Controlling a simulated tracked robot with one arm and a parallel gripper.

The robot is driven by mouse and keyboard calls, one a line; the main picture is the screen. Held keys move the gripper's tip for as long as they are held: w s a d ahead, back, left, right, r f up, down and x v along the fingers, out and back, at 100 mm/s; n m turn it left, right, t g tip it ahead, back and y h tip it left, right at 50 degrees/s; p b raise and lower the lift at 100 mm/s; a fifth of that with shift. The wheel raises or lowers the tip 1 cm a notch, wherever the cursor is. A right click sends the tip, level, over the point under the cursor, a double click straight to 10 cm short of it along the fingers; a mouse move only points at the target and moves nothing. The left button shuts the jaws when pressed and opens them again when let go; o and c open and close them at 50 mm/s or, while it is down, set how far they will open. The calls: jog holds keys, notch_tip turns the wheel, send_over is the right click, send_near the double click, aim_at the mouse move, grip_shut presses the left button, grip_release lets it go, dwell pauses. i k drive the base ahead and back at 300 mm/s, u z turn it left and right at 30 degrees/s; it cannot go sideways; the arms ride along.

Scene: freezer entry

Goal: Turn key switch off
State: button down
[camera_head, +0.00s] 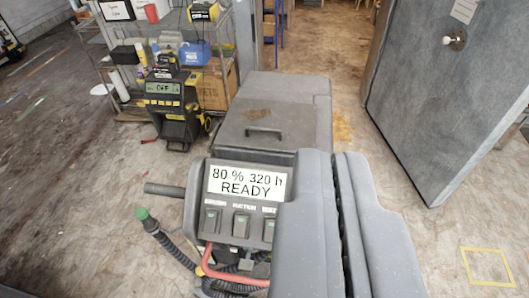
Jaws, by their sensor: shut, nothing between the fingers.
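A grey floor-cleaning machine stands in the middle of the view. Its control panel (222,222) has a lit display (247,184) reading "80 % 320 h READY". Below it is a row of switches with small green marks; the middle switch (241,225) has a label that looks like "SUCTION". My gripper (333,158) is shut and empty, its two grey fingers side by side in front of the machine's right part. The fingers cover the right side of the panel. I cannot make out a key switch; it may be hidden behind them.
A red bar (225,277) and black hoses are below the panel. A dark handle (164,189) sticks out left. A shelf rack (205,45) and a charger reading "OFF" (165,90) stand behind left. A grey door (440,100) is right. Floor is free at the right.

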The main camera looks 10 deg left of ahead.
aim_at(246, 263)
jog(key=z, duration=0.5)
jog(key=k, duration=2.2)
jog(key=u, duration=0.5)
jog(key=i, duration=1.05)
jog(key=z, duration=0.1)
